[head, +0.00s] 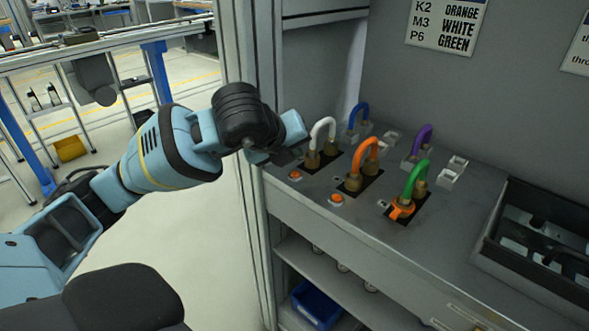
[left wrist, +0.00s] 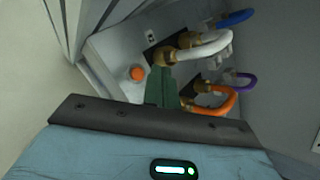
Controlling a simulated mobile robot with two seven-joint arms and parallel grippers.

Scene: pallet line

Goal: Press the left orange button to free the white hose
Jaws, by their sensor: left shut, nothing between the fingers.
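The left orange button (head: 295,175) sits on the grey panel, in front of the white hose (head: 322,130). The white hose arches between brass fittings on a black plate. My left gripper (head: 290,155) is shut and empty, just behind and above the button, close to the white hose's fittings. In the left wrist view, the dark green closed fingers (left wrist: 162,87) show just right of the orange button (left wrist: 137,73), with the white hose (left wrist: 205,47) beyond them. They appear apart from the button. My right gripper is not in view.
An orange hose (head: 366,152) with another orange button (head: 335,199) stands to the right, then a green hose (head: 417,176) with an orange collar. Blue (head: 359,114) and purple (head: 424,136) hoses stand behind. A dark tray (head: 490,246) lies at right. A cabinet post (head: 243,190) is at left.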

